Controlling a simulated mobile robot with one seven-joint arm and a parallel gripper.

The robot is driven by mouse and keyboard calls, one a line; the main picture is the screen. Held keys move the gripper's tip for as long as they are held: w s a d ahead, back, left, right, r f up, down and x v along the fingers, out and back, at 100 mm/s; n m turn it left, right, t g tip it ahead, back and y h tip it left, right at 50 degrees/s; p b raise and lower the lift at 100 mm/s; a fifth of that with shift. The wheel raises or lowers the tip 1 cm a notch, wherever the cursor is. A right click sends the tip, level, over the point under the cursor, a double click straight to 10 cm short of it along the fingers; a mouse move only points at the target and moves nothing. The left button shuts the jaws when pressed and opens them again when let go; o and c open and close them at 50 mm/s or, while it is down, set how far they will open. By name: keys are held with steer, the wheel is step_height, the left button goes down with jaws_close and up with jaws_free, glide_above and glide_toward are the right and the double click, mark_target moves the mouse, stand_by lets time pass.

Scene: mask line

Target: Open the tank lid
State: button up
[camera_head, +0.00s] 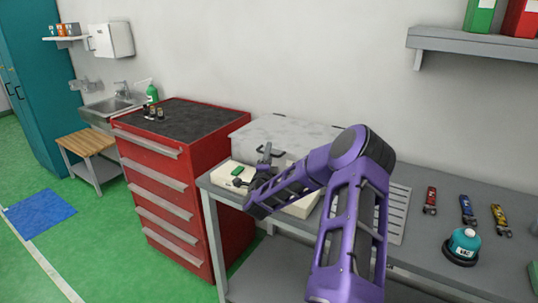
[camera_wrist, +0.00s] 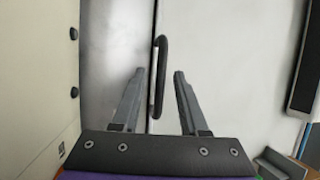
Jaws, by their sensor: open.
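The tank (camera_head: 300,207) is a cream box at the left end of the grey bench, with a pale grey lid (camera_head: 290,130) at its back. The lid looks shut. Its black bar handle (camera_wrist: 161,65) shows in the wrist view, running up the picture between my two fingers. My gripper (camera_wrist: 160,76) is open, with one finger on each side of the handle line and a gap to both. In the head view my gripper (camera_head: 258,168) is over the tank's front part, near the handle. My purple arm hides part of the tank.
A red drawer cabinet (camera_head: 178,165) with a dark top stands left of the bench. A wall shelf (camera_head: 470,42) is at upper right.

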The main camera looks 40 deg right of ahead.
steer(key=shift+c, duration=0.3)
jaws_close()
stand_by(1.1)
